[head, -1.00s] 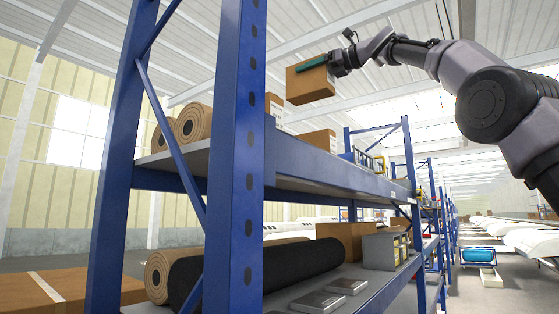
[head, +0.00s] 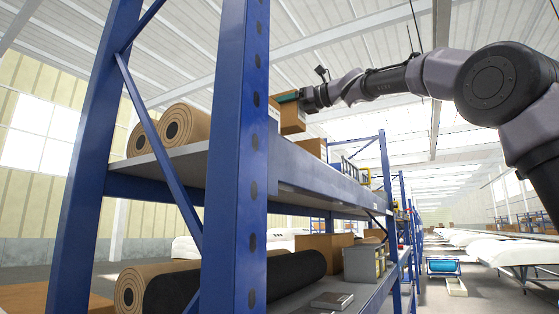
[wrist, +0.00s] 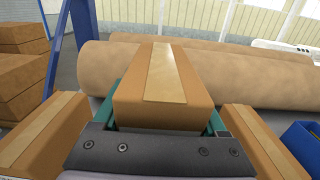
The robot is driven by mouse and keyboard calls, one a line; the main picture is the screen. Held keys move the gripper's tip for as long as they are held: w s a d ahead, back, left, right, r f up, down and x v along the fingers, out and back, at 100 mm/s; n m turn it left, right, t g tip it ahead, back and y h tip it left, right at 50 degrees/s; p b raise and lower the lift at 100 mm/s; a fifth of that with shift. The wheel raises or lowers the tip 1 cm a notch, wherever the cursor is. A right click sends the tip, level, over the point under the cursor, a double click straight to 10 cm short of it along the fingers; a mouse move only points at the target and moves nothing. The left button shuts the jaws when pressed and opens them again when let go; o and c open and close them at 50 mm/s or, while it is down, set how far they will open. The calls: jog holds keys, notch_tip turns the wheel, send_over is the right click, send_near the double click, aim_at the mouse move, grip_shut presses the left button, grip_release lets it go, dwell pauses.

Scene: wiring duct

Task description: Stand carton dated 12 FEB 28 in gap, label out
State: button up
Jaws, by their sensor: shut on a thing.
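A brown carton (wrist: 160,88) with a pale tape strip is held between the green fingers of my gripper (wrist: 165,110) in the wrist view. In the head view my gripper (head: 290,98) is shut on the same carton (head: 292,118), at the level of the upper shelf (head: 320,172). In the wrist view one taped carton (wrist: 38,135) stands to the left and another (wrist: 255,140) to the right, with the held carton in line between them. Rolls (wrist: 100,75) lie behind it. No date can be read, and the carton's underside is hidden.
A blue rack post (head: 238,150) stands close in front, left of the carton. Brown rolls (head: 180,130) lie on the upper shelf. A blue bin (wrist: 301,140) sits at the right in the wrist view.

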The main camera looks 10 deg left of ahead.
notch_tip(320, 180, down, 10)
jog(key=shift+r, duration=0.25)
dwell(0.3)
jog(key=shift+f, duration=0.15)
jog(key=o, duration=1.5)
